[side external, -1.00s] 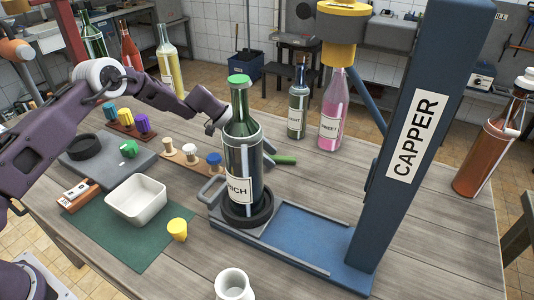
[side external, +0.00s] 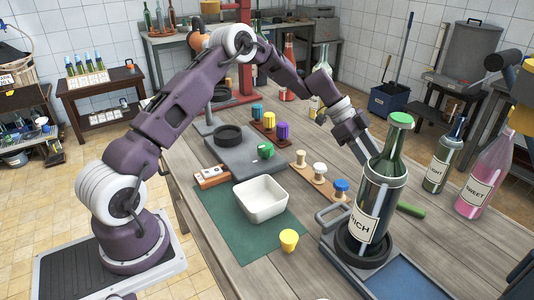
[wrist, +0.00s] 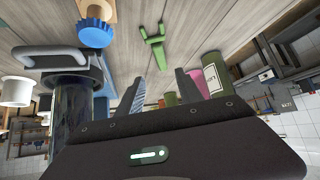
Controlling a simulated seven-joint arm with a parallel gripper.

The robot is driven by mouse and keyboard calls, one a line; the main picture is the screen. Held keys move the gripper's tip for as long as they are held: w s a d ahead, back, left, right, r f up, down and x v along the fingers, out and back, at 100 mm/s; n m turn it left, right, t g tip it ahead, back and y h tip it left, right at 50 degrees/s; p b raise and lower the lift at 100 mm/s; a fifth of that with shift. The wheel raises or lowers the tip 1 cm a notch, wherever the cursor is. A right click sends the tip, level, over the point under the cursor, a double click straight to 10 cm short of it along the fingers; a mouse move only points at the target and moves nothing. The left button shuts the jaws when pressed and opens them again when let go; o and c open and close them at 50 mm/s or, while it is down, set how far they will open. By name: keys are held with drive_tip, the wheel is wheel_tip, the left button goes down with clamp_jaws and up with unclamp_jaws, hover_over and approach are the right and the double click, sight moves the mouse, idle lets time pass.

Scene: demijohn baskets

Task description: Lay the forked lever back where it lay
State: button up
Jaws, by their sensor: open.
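The forked lever (wrist: 154,47) is green and lies on the wooden bench in the wrist view, its two prongs at the upper end. In the side view only its green handle (side external: 411,209) shows, to the right of the RICH bottle; the rest is hidden behind that bottle. My gripper (wrist: 160,82) is open, with nothing between its fingers, and the lever lies apart from them beyond the tips. In the side view my gripper is above the bench behind the RICH bottle (side external: 378,195), its tips partly hidden by the bottle.
The RICH bottle stands upright on the capper base (side external: 395,280), close to my gripper. A peg board (side external: 305,180) with stoppers lies left of it. A green bottle (side external: 443,160) and a pink SWEET bottle (side external: 487,175) stand to the right. A white bin (side external: 260,200) sits on a green mat.

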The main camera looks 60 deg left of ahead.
drive_tip(key=s+d+r+n+y, duration=0.1)
drive_tip(key=s+r+n+y, duration=0.2)
drive_tip(key=s+r, duration=0.7)
drive_tip(key=s+d+r+n+y, duration=0.25)
drive_tip(key=s+r, duration=0.45)
drive_tip(key=s, duration=0.5)
drive_tip(key=s+a+n+t+y, duration=0.1)
drive_tip(key=s+n, duration=0.3)
drive_tip(key=s, duration=0.6)
drive_tip(key=s+a+f+n+t+y, duration=0.1)
drive_tip(key=s+a+n, duration=0.3)
drive_tip(key=s, duration=0.6)
drive_tip(key=shift+y, duration=0.45)
